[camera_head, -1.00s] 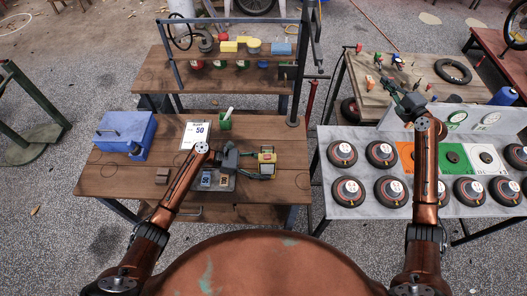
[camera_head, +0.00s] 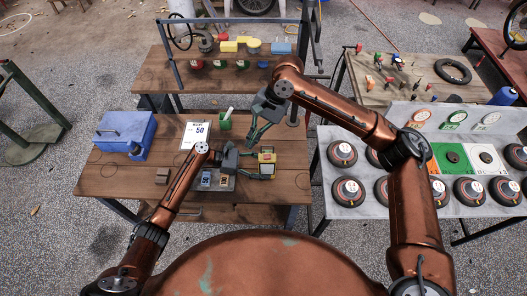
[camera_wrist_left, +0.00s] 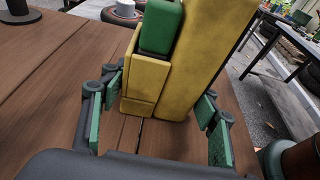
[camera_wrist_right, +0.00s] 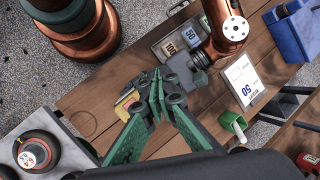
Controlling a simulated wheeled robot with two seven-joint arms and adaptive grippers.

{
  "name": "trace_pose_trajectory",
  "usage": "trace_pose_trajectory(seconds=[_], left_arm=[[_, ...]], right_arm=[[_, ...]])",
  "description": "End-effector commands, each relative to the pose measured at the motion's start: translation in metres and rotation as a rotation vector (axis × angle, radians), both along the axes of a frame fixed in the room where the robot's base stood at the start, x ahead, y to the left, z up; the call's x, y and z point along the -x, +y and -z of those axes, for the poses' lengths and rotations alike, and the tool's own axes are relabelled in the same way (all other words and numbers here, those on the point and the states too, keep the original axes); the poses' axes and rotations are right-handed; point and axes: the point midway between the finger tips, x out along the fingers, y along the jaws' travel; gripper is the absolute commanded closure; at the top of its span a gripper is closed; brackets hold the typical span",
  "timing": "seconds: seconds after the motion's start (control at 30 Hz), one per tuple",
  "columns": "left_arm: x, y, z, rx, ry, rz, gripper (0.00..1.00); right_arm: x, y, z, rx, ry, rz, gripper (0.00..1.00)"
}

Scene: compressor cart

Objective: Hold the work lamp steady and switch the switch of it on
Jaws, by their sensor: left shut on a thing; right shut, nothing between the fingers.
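The work lamp (camera_head: 267,157) is a small yellow body at the right part of the front wooden table. In the left wrist view the yellow lamp (camera_wrist_left: 205,60) fills the middle, with a green block (camera_wrist_left: 161,27) on its near side; I cannot tell if that block is the switch. My left gripper (camera_head: 264,166) is shut on the lamp, its green fingers (camera_wrist_left: 160,125) on either side. My right gripper (camera_head: 252,139) is shut and empty, pointing down above and behind the lamp. In the right wrist view the lamp (camera_wrist_right: 126,104) shows partly behind the right fingers (camera_wrist_right: 156,92).
A green cup (camera_head: 225,122), a white card marked 50 (camera_head: 195,134) and a blue box (camera_head: 124,134) stand on the front table (camera_head: 115,183). A small tray (camera_head: 217,181) lies near the left forearm. A grey table (camera_head: 335,207) with several round discs is at right.

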Motion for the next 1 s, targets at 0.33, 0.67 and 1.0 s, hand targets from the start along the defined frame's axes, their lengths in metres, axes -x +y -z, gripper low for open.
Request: trace_pose_trajectory(seconds=[0.33,0.67,1.0], left_arm=[[0.0,0.001,0.001,-0.001,-0.001,-0.002,0.58],[0.0,0.001,0.001,-0.001,0.0,-0.001,0.58],[0.0,0.0,0.001,-0.001,0.0,-0.001,0.58]], right_arm=[[-0.007,-0.005,-0.036,0.437,-0.231,-0.347,1.0],[-0.012,-0.011,-0.05,0.549,-0.275,-0.414,1.0],[-0.012,-0.012,-0.045,0.546,-0.275,-0.412,1.0]])
